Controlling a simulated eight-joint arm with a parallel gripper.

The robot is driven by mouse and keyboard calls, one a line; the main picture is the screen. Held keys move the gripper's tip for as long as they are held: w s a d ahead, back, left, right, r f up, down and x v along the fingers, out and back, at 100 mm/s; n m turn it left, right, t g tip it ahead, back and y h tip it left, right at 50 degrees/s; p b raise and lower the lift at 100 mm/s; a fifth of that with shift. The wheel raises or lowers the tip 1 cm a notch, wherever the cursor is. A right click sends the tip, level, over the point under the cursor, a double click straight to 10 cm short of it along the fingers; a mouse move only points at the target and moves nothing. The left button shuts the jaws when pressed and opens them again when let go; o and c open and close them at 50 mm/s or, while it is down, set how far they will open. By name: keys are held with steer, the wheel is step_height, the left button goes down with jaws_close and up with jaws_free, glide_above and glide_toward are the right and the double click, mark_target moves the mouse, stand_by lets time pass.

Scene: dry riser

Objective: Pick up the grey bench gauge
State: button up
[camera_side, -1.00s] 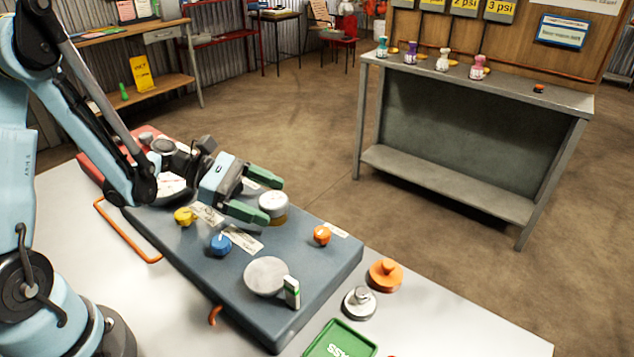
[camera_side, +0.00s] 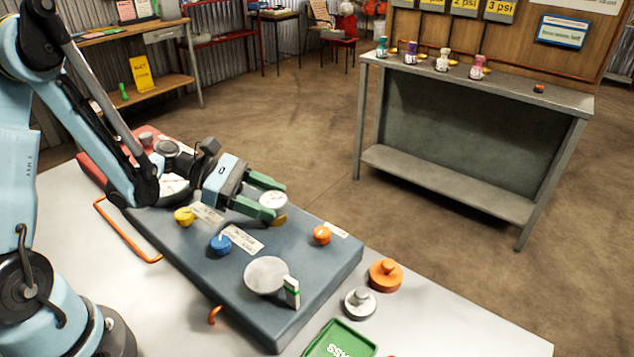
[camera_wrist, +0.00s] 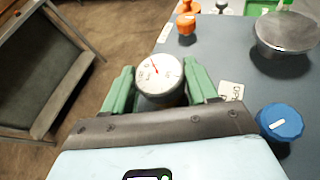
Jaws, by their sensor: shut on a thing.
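The grey bench gauge (camera_side: 273,199) has a white dial face and stands at the far edge of the blue-grey panel box, above a brass-coloured part. In the wrist view the gauge (camera_wrist: 158,73) shows its dial, a red needle and a grey body. My gripper (camera_side: 272,197) has its green fingers on either side of the gauge, shut on it. In the wrist view the fingers of my gripper (camera_wrist: 160,88) flank the body. The gauge looks upright. Its lower part is partly hidden by the near finger. I cannot tell whether it is clear of the panel.
The panel box (camera_side: 310,275) carries a yellow knob (camera_side: 184,216), a blue knob (camera_side: 220,244), an orange knob (camera_side: 322,235) and a large grey disc (camera_side: 264,276). A grey bench (camera_side: 470,150) stands beyond.

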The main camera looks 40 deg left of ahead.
steer(key=shift+r, duration=0.15)
steer(key=shift+r, duration=0.9)
step_height(320, 180, up, 2)
steer(key=shift+r, duration=0.1)
steer(key=s+d+r, duration=0.7)
steer(key=d, duration=0.2)
step_height(320, 180, up, 11)
steer(key=n+t+y, duration=0.6)
steer(key=n+y, duration=0.2)
steer(key=n, duration=0.1)
glide_above(265, 199)
steer(key=w+a, duration=0.1)
steer(key=a, duration=0.2)
steer(key=s+d+f+m+g+h, duration=0.2)
steer(key=d+f+m, duration=0.1)
steer(key=d, duration=0.1)
steer(key=s+d+f+m+g+h, duration=0.2)
steer(key=s+d+f+m+h, duration=0.1)
steer(key=d+f, duration=0.1)
steer(key=s+d+f+m+g+h, duration=0.2)
steer(key=d+f+m+h, duration=0.1)
steer(key=d+f, duration=0.1)
steer(key=shift+s+d+f, duration=0.15)
steer(key=shift+s+d, duration=0.1)
steer(key=shift+s, duration=0.1)
